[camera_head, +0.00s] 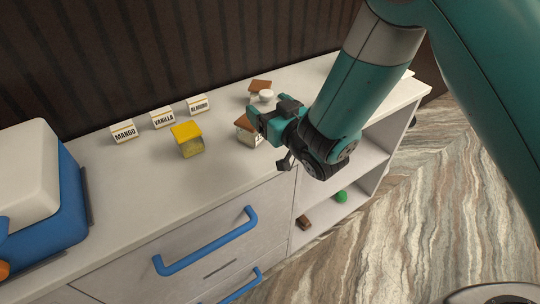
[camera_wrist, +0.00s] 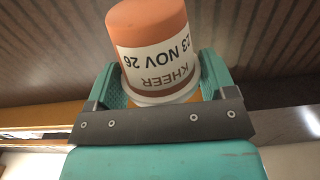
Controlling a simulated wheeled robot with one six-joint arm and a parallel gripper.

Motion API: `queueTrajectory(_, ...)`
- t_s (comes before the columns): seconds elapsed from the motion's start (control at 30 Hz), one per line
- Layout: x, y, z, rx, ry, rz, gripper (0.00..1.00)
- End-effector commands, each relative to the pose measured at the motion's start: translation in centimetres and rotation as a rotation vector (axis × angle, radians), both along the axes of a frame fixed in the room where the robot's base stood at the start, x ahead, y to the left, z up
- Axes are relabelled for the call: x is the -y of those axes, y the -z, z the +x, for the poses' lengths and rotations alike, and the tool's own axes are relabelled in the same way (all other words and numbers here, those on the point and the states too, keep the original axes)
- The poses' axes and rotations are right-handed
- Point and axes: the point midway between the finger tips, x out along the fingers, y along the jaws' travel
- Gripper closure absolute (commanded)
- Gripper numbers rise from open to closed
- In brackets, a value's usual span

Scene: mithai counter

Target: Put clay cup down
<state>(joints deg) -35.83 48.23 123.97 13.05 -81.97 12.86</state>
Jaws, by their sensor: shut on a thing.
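The clay cup (camera_wrist: 150,30) is terracotta, with a white label reading KHEER and 23 NOV 26 and a pale rim band. In the wrist view it sits between the two teal fingers of my gripper (camera_wrist: 165,85), which is shut on it. The lettering appears upside down there. In the head view my gripper (camera_head: 268,114) is over the right part of the white counter (camera_head: 120,203). A small round white top (camera_head: 266,95) shows just beyond it. The gripper hides most of what is there, so I cannot tell whether the cup touches the counter.
Cards reading MANGO (camera_head: 124,133), VANILLA (camera_head: 162,118) and ALMOND (camera_head: 198,105) stand along the back. A yellow-topped block (camera_head: 188,140) stands in front of them. Brown-topped pieces lie near my gripper. A blue box with a white top (camera_head: 75,205) occupies the left. Open shelves are below right.

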Motion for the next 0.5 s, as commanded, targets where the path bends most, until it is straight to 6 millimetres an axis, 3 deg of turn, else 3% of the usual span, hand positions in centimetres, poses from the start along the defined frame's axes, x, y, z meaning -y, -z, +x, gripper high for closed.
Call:
queueTrajectory(0.03,0.1,2.4,0.1,-0.003,0.003,-0.001,0.51)
queueTrajectory(0.5,0.0,8.1,0.0,-0.002,0.0,-0.003,0.51)
